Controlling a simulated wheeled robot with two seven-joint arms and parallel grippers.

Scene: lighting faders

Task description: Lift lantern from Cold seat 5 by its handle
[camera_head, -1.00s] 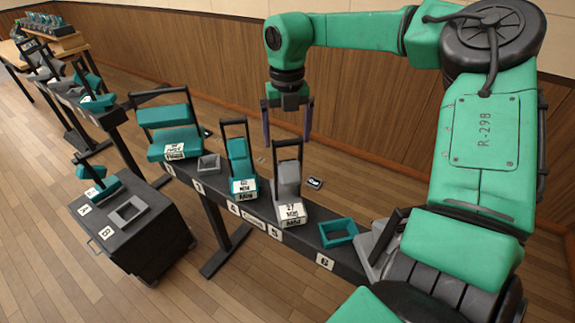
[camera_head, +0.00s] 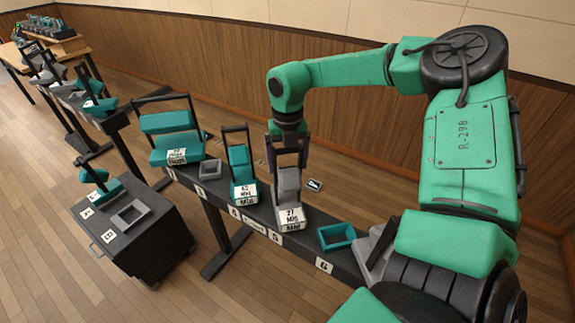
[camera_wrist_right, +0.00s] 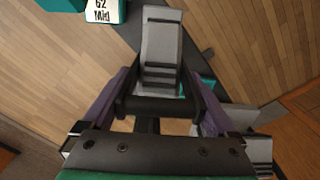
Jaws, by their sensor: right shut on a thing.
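The grey lantern (camera_head: 288,184) stands upright at seat 5 (camera_head: 276,238) on the dark rail, with a white label reading 27 Mid on its foot. My right gripper (camera_head: 290,160) comes down from above and is shut on the lantern's dark handle. In the right wrist view the handle bar (camera_wrist_right: 153,106) lies between the purple fingers, with the grey lantern body (camera_wrist_right: 160,45) beyond it. The lantern's foot looks still on the rail. My left gripper is not in view.
A teal lantern (camera_head: 241,170) labelled 62 stands just left on the rail, and a wide teal one (camera_head: 170,136) farther left. An empty teal frame (camera_head: 337,236) sits at seat 6.

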